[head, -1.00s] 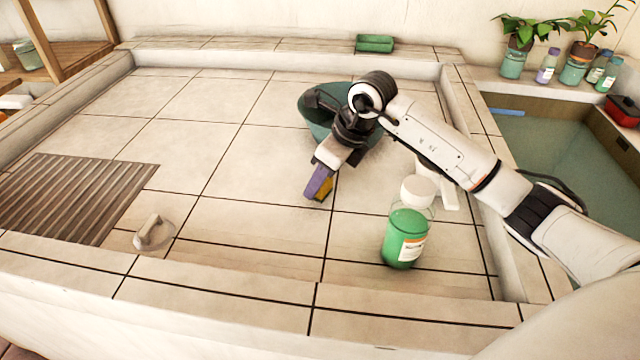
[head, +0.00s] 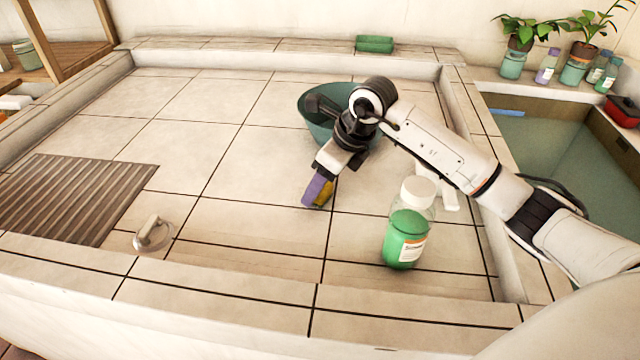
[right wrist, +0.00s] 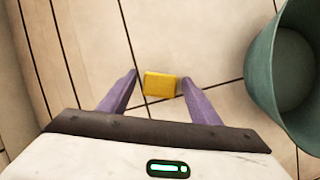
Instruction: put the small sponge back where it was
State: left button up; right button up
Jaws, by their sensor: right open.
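The small sponge is a yellow block (head: 325,193), partly hidden by a finger in the head view. In the right wrist view the yellow sponge (right wrist: 160,85) lies between the fingertips, with a narrow gap on each side. It looks to be on the tiled basin floor. My right gripper (head: 318,195) reaches down from the right with its purple fingers open around the sponge. It also shows in the right wrist view (right wrist: 159,80). My left gripper is out of view.
A teal bowl (head: 313,100) stands behind the gripper. A green soap bottle (head: 405,240) stands to the right. A clear-based plug (head: 153,235) and a ribbed drain panel (head: 75,195) are at left. A green block (head: 375,43) lies on the back ledge. The middle tiles are clear.

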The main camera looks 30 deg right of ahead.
jog(key=v, duration=1.1)
jog(key=shift+r+p, duration=0.2)
jog(key=shift+p, duration=0.1)
